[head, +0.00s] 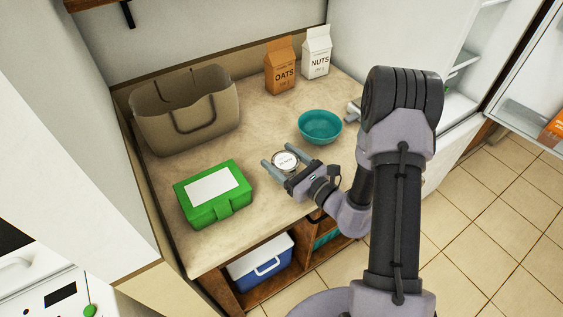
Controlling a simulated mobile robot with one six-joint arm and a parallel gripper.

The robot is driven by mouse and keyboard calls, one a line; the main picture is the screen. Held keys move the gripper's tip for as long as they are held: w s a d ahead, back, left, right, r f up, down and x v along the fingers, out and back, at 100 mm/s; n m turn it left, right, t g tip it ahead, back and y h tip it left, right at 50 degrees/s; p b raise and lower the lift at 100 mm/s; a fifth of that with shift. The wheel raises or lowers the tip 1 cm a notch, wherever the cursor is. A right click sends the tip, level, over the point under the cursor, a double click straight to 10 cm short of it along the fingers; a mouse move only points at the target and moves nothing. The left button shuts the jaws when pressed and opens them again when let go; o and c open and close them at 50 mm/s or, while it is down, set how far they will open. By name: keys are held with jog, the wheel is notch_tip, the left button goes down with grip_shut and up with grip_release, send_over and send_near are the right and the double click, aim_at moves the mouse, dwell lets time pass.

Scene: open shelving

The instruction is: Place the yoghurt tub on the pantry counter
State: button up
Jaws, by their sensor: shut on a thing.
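The yoghurt tub (285,160) is small and round with a pale lid, seen from above. My gripper (281,161) is shut on it, one finger on each side. The tub is over the pantry counter (255,128), between the green box and the teal bowl. I cannot tell whether its base touches the counter, as its lower part is mostly hidden by the gripper.
A green box (213,192) is left of the tub, a teal bowl (320,126) to its right. A beige basket (186,108), an oats carton (280,66) and a nuts carton (316,52) stand behind. A blue cooler (261,262) is under the counter.

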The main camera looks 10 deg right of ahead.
jog(key=shift+r, duration=0.1)
jog(key=o, duration=1.5)
